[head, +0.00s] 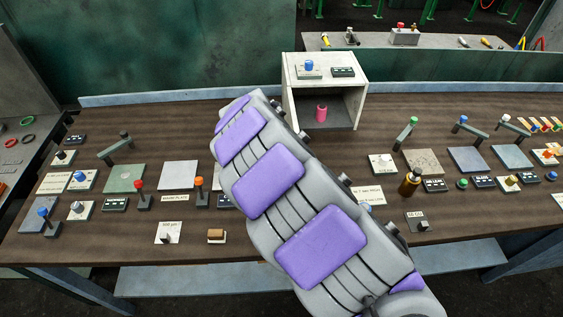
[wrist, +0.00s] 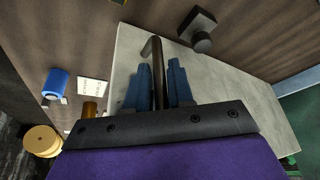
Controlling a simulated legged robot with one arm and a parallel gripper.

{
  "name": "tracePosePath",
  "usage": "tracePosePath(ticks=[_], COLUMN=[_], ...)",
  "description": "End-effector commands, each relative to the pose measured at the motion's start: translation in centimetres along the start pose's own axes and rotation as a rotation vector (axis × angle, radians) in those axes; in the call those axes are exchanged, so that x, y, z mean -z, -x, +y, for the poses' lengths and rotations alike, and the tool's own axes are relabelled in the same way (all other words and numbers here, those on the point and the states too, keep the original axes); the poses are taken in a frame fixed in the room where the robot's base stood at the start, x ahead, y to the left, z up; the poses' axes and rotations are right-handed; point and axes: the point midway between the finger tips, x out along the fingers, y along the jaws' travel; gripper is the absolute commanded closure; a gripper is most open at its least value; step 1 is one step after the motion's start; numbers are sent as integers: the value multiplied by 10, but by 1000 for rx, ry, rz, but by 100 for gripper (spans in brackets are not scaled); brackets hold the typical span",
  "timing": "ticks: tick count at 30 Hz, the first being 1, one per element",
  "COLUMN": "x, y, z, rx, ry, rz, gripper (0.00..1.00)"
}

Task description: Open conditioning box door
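The pale conditioning box (head: 291,101) stands at the back of the bench in the head view. Its front looks open, and a pink cylinder (head: 321,113) shows inside the dark interior. In the wrist view a pale grey panel (wrist: 235,85) carries a dark bent bar handle (wrist: 155,50). It looks like the box door, but I cannot be sure. The blue fingers of my gripper (wrist: 160,88) lie close on either side of the handle and look shut on it. In the head view my purple and grey arm hides the gripper and the box's left side.
The wooden bench (head: 400,110) holds several knobs, levers, plates and labels on both sides of my arm. On the box top sit a blue knob (head: 309,65) and a dark display (head: 343,72). A dark knob (wrist: 202,42) is near the panel in the wrist view.

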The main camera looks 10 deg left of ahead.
Motion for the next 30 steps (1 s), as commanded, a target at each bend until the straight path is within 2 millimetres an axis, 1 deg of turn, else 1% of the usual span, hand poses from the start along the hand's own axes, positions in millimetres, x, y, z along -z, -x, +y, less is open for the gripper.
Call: tracePosePath(ticks=[1, 4, 5, 14, 17, 20, 23, 30], x=[0, -2, -2, -4, -4, -3, -3, -2], y=[0, 0, 0, 0, 3, 13, 30, 84], z=[1, 1, 1, 0, 0, 1, 1, 0], rx=[-2, -4, -4, -8, -7, -7, -6, -6], ry=[0, 0, 0, 1, 0, 0, 0, 0], rz=[-1, -1, -1, -1, -2, -2, -2, -1], gripper=[72, 63, 62, 62, 62, 62, 62, 62])
